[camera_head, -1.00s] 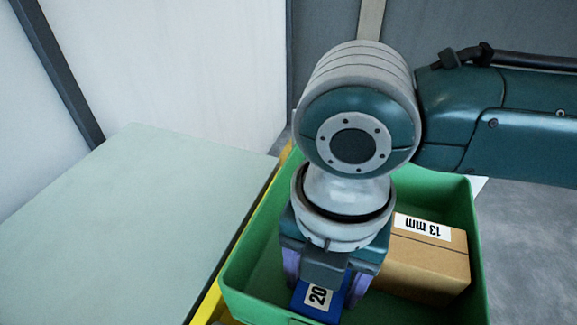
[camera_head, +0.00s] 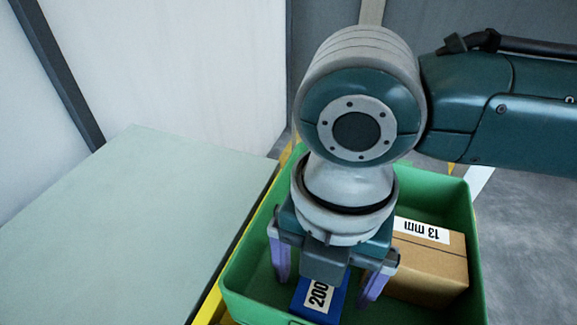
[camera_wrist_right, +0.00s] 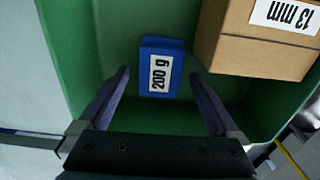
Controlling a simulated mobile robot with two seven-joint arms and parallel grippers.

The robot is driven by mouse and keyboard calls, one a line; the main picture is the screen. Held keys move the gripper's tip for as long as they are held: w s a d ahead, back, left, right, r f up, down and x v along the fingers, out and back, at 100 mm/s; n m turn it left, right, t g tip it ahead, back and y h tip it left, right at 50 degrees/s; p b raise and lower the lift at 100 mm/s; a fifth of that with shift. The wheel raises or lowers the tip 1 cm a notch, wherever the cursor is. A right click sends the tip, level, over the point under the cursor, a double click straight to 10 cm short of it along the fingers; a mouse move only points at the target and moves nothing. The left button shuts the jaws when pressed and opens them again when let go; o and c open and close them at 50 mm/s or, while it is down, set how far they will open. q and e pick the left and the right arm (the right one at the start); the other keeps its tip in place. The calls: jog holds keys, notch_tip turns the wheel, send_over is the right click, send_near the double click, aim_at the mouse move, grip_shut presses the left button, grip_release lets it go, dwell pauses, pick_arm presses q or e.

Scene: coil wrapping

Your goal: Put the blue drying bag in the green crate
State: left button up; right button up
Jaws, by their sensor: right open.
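The blue drying bag (camera_head: 320,299), with a white "200 g" label, lies on the floor of the green crate (camera_head: 458,200). In the right wrist view the bag (camera_wrist_right: 174,58) rests beyond my fingertips, apart from both. The crate's inside wall (camera_wrist_right: 70,40) also shows there. My right gripper (camera_head: 324,290) is open over the bag, with its purple fingers spread on either side of it; it also shows in the right wrist view (camera_wrist_right: 160,76). In the head view my wrist hides part of the crate and bag. My left gripper is out of view.
A cardboard box (camera_head: 428,265) marked "13 mm" sits in the crate to the right of the bag; it also shows in the right wrist view (camera_wrist_right: 262,45). A pale green table top (camera_head: 130,220) to the left is bare. A yellow edge (camera_head: 209,304) runs beside the crate.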

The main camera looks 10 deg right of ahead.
aim_at(320, 289)
pick_arm(q)
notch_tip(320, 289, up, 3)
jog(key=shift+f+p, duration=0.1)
jog(key=shift+p, duration=1.1)
pick_arm(e)
notch_tip(320, 289, up, 11)
jog(key=shift+a, duration=0.1)
